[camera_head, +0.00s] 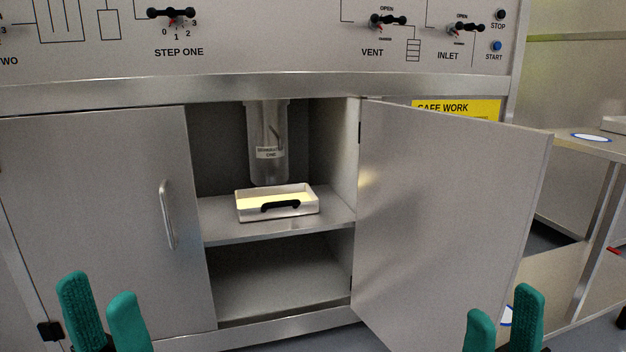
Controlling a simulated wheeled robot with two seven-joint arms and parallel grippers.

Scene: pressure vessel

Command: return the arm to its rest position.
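My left gripper (101,311) is at the lower left, in front of the closed left cabinet door. Its two green fingers stand apart with nothing between them. My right gripper (506,318) is at the lower right, in front of the open right cabinet door (445,210). Its green fingers are also apart and empty. Only the fingers show clearly; the rest of both arms is cut off by the lower picture edge.
The right door is swung outward. Inside, a tray (248,214) with a black handle and yellowish contents sits on the shelf (335,219) under a clear labelled vessel (267,135). The left door (95,210) has a vertical handle. A side table (590,146) stands at right.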

